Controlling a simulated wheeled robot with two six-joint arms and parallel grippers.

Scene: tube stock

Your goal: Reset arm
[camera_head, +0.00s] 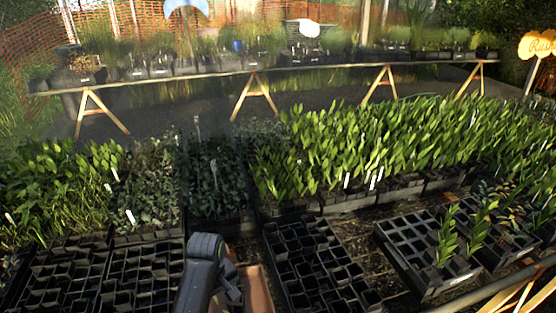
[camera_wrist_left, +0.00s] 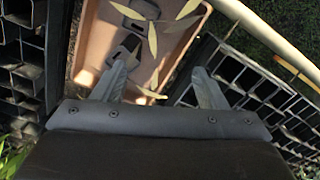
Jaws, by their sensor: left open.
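My left gripper (camera_wrist_left: 160,70) is open in the left wrist view, its two grey fingers spread apart with nothing gripped between them. It points at a brown box (camera_wrist_left: 174,52). Long pale leaves and dark small pieces lie in the box. In the head view my left arm comes up at the bottom centre, beside the brown box (camera_head: 258,292), which is partly hidden by the arm. The fingers do not show clearly there. My right gripper is in neither view.
Empty black cell trays (camera_head: 150,268) stand left of my arm, and another empty tray (camera_head: 310,262) stands right of the box. A tray with few plants (camera_head: 408,252) is farther right. Dense green seedlings (camera_head: 400,140) fill the back. A pale rail (camera_wrist_left: 265,35) crosses the wrist view's upper right.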

